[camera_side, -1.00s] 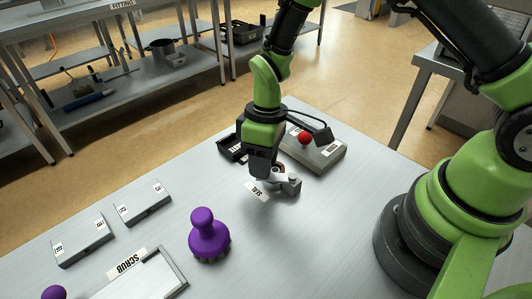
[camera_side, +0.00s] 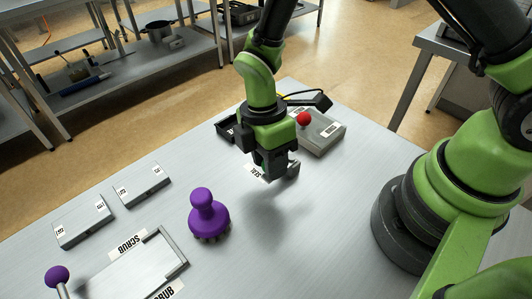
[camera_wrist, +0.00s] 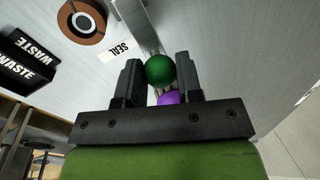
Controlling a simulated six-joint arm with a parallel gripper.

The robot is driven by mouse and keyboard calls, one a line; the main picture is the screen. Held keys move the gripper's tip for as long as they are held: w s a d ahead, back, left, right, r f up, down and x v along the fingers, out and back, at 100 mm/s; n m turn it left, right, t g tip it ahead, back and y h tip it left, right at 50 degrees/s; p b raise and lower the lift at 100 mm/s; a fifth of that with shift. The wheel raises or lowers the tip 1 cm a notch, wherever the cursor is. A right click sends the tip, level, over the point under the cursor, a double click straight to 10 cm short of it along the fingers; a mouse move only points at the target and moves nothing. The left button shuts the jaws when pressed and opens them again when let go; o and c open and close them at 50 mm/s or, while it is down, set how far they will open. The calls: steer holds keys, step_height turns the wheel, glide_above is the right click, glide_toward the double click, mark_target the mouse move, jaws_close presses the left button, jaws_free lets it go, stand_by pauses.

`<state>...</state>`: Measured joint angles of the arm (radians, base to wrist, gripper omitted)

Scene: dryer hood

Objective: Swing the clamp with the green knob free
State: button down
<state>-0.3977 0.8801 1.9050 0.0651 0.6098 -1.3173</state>
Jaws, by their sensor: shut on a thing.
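The green knob (camera_wrist: 160,69) sits between the two fingers of my gripper (camera_wrist: 158,82) in the wrist view, and the gripper is shut on it. A grey metal bar (camera_wrist: 138,22) runs behind the knob, by the SEAL label (camera_wrist: 119,48). In the side view my gripper (camera_side: 274,168) is low over the table beside the SEAL label (camera_side: 254,173). A grey piece of the clamp (camera_side: 293,169) sticks out to its right. The knob and most of the clamp are hidden there by the gripper.
A grey box with a red ball (camera_side: 304,118) stands behind, right of the gripper. A purple-handled brush (camera_side: 208,212) stands front left. The SCRUB frame (camera_side: 183,262) and two grey blocks (camera_side: 142,184) lie left. The black WASTE tray (camera_wrist: 22,62) is near a brown ring (camera_wrist: 82,22).

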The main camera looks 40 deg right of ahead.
steer(key=shift+s+n, duration=0.3)
steer(key=shift+n, duration=0.2)
steer(key=shift+s, duration=0.1)
steer(key=c, duration=0.8)
jaws_free()
steer(key=r, duration=0.3)
steer(key=w+r, duration=0.1)
steer(key=r, duration=0.2)
steer(key=w+r, duration=0.1)
steer(key=r, duration=0.2)
steer(key=shift+d+r, duration=0.1)
steer(key=shift+r, duration=0.3)
steer(key=shift+r, duration=0.1)
